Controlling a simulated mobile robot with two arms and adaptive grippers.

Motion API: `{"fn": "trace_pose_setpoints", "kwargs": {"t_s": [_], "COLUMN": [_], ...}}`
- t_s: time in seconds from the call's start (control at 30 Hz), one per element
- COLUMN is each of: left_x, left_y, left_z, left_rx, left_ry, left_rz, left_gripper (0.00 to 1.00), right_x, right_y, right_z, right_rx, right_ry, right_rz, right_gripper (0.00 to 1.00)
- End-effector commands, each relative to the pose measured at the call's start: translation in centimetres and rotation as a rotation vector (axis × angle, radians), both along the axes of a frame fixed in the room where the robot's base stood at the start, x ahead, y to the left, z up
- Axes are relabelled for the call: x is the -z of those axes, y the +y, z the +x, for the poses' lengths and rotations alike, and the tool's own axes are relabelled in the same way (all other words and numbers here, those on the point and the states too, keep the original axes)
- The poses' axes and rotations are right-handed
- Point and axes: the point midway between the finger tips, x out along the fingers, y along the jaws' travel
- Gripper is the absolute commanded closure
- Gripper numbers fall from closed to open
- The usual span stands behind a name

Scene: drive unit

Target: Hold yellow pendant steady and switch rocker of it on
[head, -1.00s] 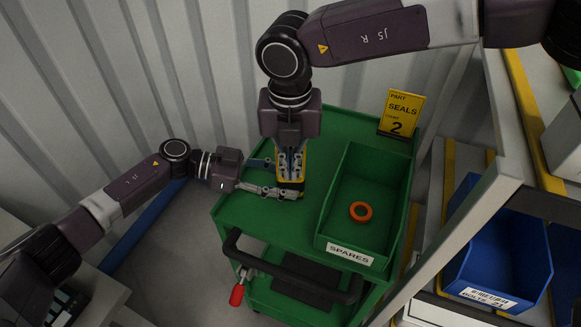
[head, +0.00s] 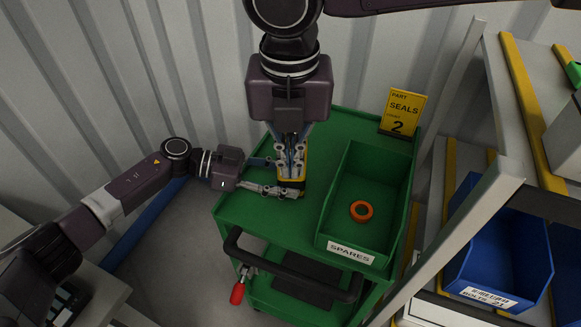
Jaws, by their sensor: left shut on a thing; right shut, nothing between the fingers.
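The yellow pendant (head: 304,172) lies on the green cart top, left of the spares bin. Only its yellow right side and near edge show; my grippers cover most of it, and the rocker is hidden. My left gripper (head: 283,190) comes in from the left, low over the cart top, and is shut on the pendant near its near end. My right gripper (head: 291,178) points down from above with its fingers shut and empty, over the pendant's upper face. I cannot tell whether its tips touch the pendant.
The green cart (head: 240,208) has a black handle (head: 290,272) in front. A green spares bin (head: 336,215) holds an orange ring (head: 361,211). A yellow seals sign (head: 402,112) stands at the back. Shelving with a blue bin (head: 500,255) is at right; a corrugated wall is behind.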

Motion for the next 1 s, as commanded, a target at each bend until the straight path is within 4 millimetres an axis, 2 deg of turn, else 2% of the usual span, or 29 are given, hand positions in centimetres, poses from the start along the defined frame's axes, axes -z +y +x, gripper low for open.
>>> {"fn": "trace_pose_setpoints", "kwargs": {"t_s": [0.4,0.43,0.6,0.87,1.0], "left_x": [0.06,0.06,0.04,0.00,-0.25], "left_y": [0.01,0.01,0.00,0.04,0.97], "left_z": [-0.04,-0.04,-0.03,0.00,0.06], "left_rx": [0.001,0.001,0.001,0.000,-0.002], "left_ry": [0.001,0.001,0.001,0.000,0.000], "left_rz": [0.001,0.001,0.001,0.000,0.001], "left_gripper": [0.70,0.55,0.36,0.36,0.36], "right_x": [-0.19,-0.19,-0.17,-0.16,-0.16], "right_y": [-0.01,-0.01,0.00,0.00,0.00], "right_z": [-0.06,-0.06,-0.06,-0.06,-0.06], "right_rx": [0.000,0.000,0.000,-0.001,-0.001], "right_ry": [0.000,0.000,0.000,0.000,0.000], "right_rz": [0.000,0.000,0.000,-0.001,-0.001], "right_gripper": [1.00,1.00,1.00,1.00,1.00]}}
